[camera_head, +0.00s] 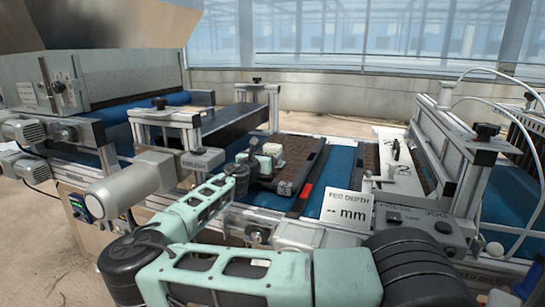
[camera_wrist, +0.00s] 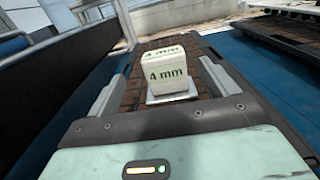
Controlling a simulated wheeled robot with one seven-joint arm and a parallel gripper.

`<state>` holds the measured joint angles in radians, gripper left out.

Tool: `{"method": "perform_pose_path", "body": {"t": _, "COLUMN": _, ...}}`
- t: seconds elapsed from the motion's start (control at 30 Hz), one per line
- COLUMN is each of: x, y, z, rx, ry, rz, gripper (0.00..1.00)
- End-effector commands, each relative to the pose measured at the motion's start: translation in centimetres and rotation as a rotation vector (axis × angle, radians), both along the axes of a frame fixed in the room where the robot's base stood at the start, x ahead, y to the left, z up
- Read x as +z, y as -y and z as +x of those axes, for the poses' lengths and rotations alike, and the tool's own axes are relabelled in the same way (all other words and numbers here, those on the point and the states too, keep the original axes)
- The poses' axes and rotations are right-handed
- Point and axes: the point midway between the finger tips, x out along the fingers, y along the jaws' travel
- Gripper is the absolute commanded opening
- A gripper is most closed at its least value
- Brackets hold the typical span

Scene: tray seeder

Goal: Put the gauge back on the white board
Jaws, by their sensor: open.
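The gauge (camera_head: 272,150) is a small off-white block marked "4 mm" on its top and side. In the wrist view the gauge (camera_wrist: 166,74) stands upright on a small white foot on the brown tray (camera_head: 306,163). My gripper (camera_head: 264,166) is open, with one finger on each side of the gauge. Visible gaps separate both fingers from it in the wrist view. The white board (camera_head: 408,184) lies to the right in the head view, with dark markings and a black object on it. The gauge is well away from the board.
A sign (camera_head: 347,211) reading "PEG DEPTH -- mm" stands in front of the blue belt (camera_head: 342,165). A metal frame with a black knob (camera_head: 486,130) rises right of the board. Another crossbar frame (camera_head: 165,115) stands left of the tray.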

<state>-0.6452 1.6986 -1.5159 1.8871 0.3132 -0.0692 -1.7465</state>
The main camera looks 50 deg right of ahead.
Motion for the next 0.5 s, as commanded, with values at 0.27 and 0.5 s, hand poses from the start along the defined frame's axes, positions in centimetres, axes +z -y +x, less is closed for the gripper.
{"method": "perform_pose_path", "body": {"t": 0.27, "x": 0.0, "y": 2.1, "z": 0.7, "rx": -0.002, "ry": 0.001, "rz": 0.000, "gripper": 0.85}}
{"method": "perform_pose_path", "body": {"t": 0.5, "x": -0.1, "y": 5.4, "z": 1.7, "rx": -0.001, "ry": 0.001, "rz": 0.000, "gripper": 0.85}}
